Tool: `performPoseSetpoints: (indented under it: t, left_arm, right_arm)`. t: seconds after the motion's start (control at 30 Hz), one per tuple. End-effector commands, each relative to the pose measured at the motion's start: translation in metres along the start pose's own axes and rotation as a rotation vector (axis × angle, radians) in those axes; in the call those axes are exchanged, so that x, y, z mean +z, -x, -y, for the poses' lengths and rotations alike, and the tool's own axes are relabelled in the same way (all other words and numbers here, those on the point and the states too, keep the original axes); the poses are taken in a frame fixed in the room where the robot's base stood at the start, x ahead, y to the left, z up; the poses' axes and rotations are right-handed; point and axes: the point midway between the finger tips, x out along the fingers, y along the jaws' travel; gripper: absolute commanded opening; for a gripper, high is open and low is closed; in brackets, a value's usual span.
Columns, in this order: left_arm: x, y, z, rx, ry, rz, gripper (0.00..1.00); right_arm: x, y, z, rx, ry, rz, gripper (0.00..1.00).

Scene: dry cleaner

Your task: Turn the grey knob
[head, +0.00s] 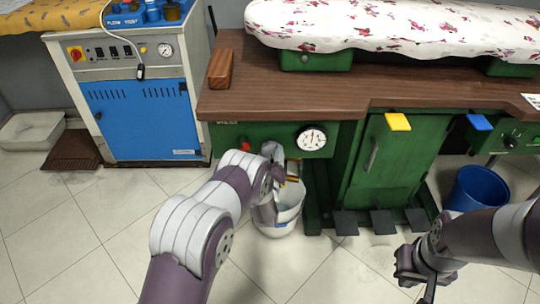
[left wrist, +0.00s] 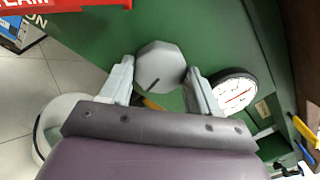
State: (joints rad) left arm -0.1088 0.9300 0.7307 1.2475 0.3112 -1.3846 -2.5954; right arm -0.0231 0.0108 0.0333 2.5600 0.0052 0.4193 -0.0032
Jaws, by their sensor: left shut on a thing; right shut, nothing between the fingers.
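The grey knob (left wrist: 160,64) is a faceted knob with a dark pointer line, on a green panel (left wrist: 205,35) in the left wrist view. The line slants toward the lower left of that picture. My left gripper (left wrist: 161,84) has one finger on each side of the knob and is shut on it. In the head view my left gripper (head: 274,168) is at the green panel left of the gauge, and the arm hides most of the knob. My right gripper (head: 428,290) is shut and empty, low over the floor at the lower right.
A round white gauge (head: 311,138) sits just right of the knob. A white bucket (head: 287,218) stands below the panel, under my left gripper. A wooden tabletop (head: 290,85) overhangs the panel. A blue bucket (head: 477,189) stands at the right, near my right arm.

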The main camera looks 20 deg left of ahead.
Motion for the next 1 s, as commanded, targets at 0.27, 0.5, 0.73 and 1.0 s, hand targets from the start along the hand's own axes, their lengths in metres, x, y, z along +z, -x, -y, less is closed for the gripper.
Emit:
performPoseSetpoints:
  t: [0.27,0.5,0.73,1.0]
  left_arm:
    - [-0.0006,0.0004,-0.0004,0.002,-0.048,-0.006,0.31]
    - [-0.0007,0.0003,-0.0005,0.002,-0.052,-0.007,0.31]
    - [-0.0006,0.0003,-0.0004,0.002,-0.051,-0.007,0.84]
    - [-0.0001,0.0003,-0.0001,0.001,-0.051,-0.005,0.87]
  right_arm:
    - [-0.0002,0.0016,0.0,0.0,0.0,0.0,0.0]
    - [-0.0002,0.0015,0.0,0.0,0.0,0.0,0.0]
    - [-0.0002,0.0016,0.0,0.0,0.0,0.0,0.0]
    - [-0.0002,0.0017,0.0,0.0,0.0,0.0,0.0]
